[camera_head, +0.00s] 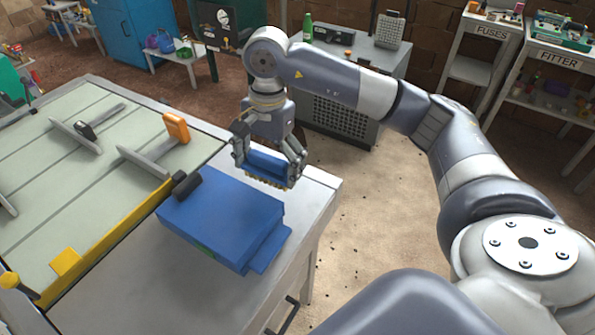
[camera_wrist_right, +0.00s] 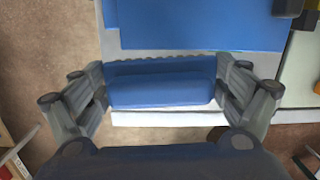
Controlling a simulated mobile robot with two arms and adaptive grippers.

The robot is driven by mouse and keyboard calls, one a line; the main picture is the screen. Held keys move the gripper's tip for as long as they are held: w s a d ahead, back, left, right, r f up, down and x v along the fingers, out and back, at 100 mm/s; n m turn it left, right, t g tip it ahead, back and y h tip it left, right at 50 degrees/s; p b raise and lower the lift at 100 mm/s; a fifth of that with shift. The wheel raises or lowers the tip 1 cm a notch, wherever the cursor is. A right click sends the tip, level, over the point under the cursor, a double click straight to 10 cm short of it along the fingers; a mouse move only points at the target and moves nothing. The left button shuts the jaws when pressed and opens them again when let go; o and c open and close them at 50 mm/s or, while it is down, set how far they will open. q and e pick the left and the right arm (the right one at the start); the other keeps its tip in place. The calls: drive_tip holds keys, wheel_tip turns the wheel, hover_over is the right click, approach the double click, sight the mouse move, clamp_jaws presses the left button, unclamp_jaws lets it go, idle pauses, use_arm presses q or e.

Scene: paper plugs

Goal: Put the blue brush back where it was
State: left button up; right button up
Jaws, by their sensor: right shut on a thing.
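My right gripper (camera_head: 268,165) is shut on the blue brush (camera_head: 266,170), a blue block with yellowish bristles facing down. The brush is held at the table's far edge, beyond a blue box-like object (camera_head: 222,215). In the right wrist view the brush (camera_wrist_right: 160,88) spans the space between the two fingers of the gripper (camera_wrist_right: 165,95). The blue box-like object (camera_wrist_right: 195,22) shows past it. I cannot tell from these views whether the brush touches the table. My left gripper is not in view.
The grey table (camera_head: 190,275) carries a pale green panel (camera_head: 75,180) with a yellow edge, a bar with an orange block (camera_head: 177,127) and a black knob (camera_head: 186,184). A cabinet with a green bottle (camera_head: 308,28) stands behind. Sandy floor lies right of the table.

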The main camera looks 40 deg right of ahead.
drive_tip(key=w+d+m, duration=0.4)
drive_tip(key=d+m, duration=0.3)
drive_tip(key=m, duration=0.3)
drive_tip(key=shift+t, duration=0.4)
drive_tip(key=f, duration=0.6)
drive_tip(key=shift+w+d, duration=0.1)
drive_tip(key=shift+d, duration=0.1)
drive_tip(key=shift+f+p, duration=0.35)
drive_tip(key=shift+f, duration=0.2)
wheel_tip(320, 180, down, 2)
drive_tip(key=shift+a+f+p, duration=0.15)
drive_tip(key=shift+p, duration=0.25)
drive_tip(key=shift+f, duration=0.25)
drive_tip(key=shift+f+b, duration=0.3)
drive_tip(key=shift+b, duration=0.05)
drive_tip(key=o, duration=0.7)
drive_tip(key=shift+r, duration=0.1)
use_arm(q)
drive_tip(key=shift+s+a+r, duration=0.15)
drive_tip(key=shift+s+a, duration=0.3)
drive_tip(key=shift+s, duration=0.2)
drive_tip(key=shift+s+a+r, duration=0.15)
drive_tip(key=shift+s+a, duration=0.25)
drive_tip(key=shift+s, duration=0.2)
use_arm(e)
drive_tip(key=shift+o, duration=0.2)
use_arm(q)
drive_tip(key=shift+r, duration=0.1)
use_arm(e)
drive_tip(key=shift+r, duration=0.15)
